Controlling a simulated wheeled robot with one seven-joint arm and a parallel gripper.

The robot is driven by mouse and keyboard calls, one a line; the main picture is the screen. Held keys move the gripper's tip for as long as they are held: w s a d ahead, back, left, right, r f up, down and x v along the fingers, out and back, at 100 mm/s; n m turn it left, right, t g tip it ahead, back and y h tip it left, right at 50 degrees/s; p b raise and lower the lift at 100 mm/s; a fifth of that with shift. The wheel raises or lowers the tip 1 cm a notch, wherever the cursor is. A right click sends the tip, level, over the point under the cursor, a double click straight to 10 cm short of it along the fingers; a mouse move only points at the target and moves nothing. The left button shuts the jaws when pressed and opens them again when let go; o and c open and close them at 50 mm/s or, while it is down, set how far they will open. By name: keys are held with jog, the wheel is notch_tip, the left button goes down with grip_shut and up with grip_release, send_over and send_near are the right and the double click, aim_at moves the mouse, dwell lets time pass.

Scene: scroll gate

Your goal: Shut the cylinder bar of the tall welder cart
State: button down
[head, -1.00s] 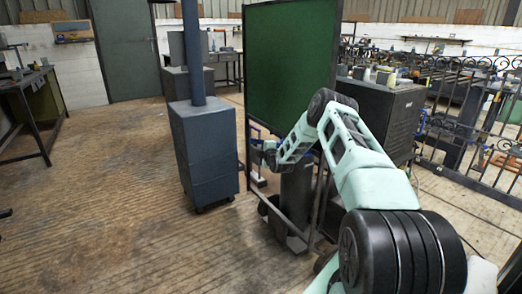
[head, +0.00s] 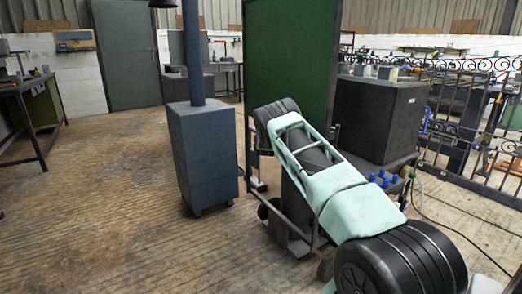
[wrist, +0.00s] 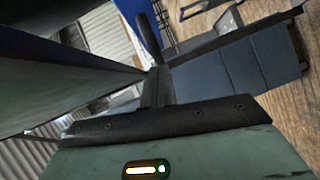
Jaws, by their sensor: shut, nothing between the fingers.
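The tall welder cart (head: 299,243) stands right of centre in the head view, with a dark frame, wheels and a dark grey cylinder (head: 292,205). My arm crosses in front of it and hides much of its upper part. I cannot make out the cylinder bar or whether it is open. My gripper is hidden behind my arm in the head view. In the wrist view it shows as a dark narrow finger shape (wrist: 150,45), shut and empty. A blue surface (wrist: 132,14) lies just beyond it; whether they touch is unclear.
A green screen (head: 290,60) stands behind the cart. A blue-grey cabinet with a pipe (head: 203,150) stands to its left. A dark box (head: 375,115) and blue-topped items (head: 384,181) are to the right, before an iron fence (head: 470,140).

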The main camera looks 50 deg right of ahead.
jog(key=shift+w+d+b, duration=0.2)
jog(key=shift+d+b, duration=0.25)
jog(key=shift+d, duration=0.15)
jog(key=shift+w+d+b, duration=0.2)
jog(key=shift+d+b, duration=0.25)
jog(key=shift+d, duration=0.15)
